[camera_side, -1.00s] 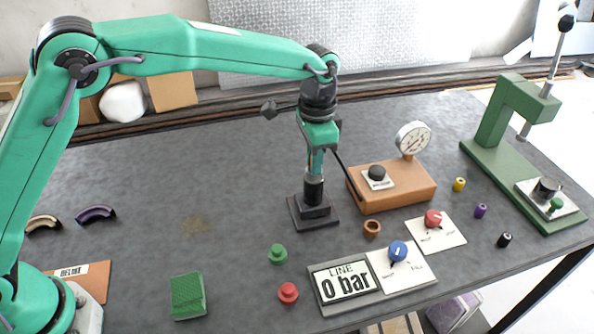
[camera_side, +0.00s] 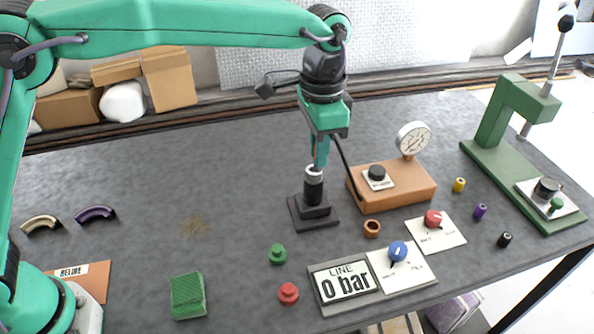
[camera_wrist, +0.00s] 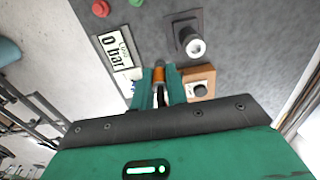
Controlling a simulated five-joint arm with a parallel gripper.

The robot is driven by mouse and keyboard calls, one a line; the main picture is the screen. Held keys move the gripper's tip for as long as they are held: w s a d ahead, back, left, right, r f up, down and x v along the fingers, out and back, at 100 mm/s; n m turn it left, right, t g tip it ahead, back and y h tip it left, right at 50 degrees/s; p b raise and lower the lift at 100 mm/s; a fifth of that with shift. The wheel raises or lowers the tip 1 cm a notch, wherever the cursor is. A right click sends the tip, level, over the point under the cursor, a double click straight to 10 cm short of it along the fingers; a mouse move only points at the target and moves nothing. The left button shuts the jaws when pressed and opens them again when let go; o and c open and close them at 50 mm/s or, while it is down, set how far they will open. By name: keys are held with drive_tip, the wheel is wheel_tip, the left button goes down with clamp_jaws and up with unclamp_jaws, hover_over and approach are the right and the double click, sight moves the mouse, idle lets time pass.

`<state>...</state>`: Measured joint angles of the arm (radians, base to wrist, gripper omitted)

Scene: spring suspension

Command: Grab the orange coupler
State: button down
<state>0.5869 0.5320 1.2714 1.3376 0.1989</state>
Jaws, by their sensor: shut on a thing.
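The orange coupler (camera_wrist: 158,75) shows between my finger pads in the wrist view, with a grey end beyond it. My gripper (camera_wrist: 160,88) is shut on it. In the side view my gripper (camera_side: 320,163) is just above the black post (camera_side: 313,190), and the fingers mostly hide the coupler. The post stands upright on a dark square base and has a pale ring-shaped top. In the wrist view the post's pale top (camera_wrist: 196,47) is clear of the coupler.
An orange gauge block (camera_side: 400,193) with a dial stands right of the post. A brown ring (camera_side: 372,228), a "0 bar" sign (camera_side: 344,285) and knob cards lie in front. A green press (camera_side: 505,160) is at right. The table left of the post is mostly clear.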

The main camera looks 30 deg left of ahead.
drive_tip(key=shift+s+d+r, duration=0.45)
drive_tip(key=shift+s+r, duration=0.05)
drive_tip(key=shift+s, duration=0.25)
drive_tip(key=shift+s+d+r, duration=0.45)
drive_tip(key=shift+s+r, duration=0.05)
drive_tip(key=shift+s, duration=0.2)
drive_tip(key=shift+s+d+r, duration=0.45)
drive_tip(key=shift+s+r, duration=0.05)
drive_tip(key=shift+s, duration=0.25)
drive_tip(key=shift+w+a, duration=0.1)
drive_tip(key=shift+a, duration=0.05)
